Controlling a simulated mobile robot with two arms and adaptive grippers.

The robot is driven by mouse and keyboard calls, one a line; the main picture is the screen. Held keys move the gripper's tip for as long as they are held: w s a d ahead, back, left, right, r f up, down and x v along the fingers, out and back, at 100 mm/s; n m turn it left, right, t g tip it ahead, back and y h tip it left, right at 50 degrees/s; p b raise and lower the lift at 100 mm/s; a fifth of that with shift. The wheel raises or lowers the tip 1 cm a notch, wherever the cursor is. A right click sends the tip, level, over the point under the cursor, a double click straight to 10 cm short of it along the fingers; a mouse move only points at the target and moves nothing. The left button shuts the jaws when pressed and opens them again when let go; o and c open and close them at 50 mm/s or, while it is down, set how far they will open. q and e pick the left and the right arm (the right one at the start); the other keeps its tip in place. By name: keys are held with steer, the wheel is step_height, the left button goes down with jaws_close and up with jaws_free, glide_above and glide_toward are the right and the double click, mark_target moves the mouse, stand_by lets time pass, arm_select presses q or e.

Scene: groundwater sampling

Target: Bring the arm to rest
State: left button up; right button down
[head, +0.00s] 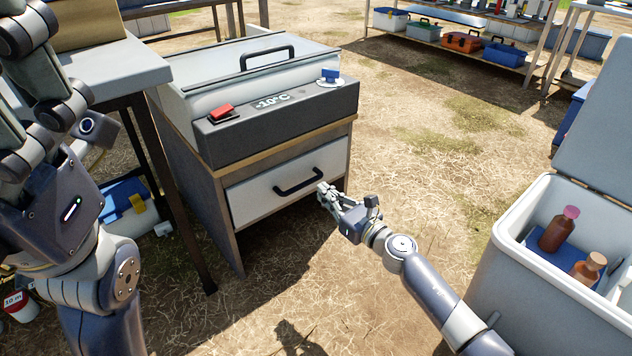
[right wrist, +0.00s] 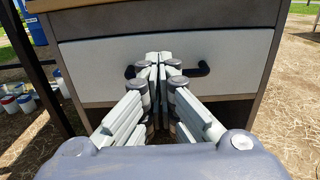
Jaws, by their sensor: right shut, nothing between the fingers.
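My right arm reaches in from the lower right of the head view. Its gripper (head: 326,190) is shut and empty in front of the white drawer (head: 262,196) of the cabinet. In the right wrist view the shut fingers (right wrist: 158,58) point at the drawer front (right wrist: 222,58) and cover the middle of its dark handle (right wrist: 196,72). Whether the fingertips touch the handle cannot be told. The drawer looks closed.
A cooler unit (head: 290,118) marked -10°C, with a red switch (head: 222,112), sits on the cabinet. An open white cool box (head: 520,262) with two brown bottles stands at right. A grey table (head: 130,72) is at left. Dry grass ground lies open in the middle.

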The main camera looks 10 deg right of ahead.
steer(key=shift+v, duration=0.85)
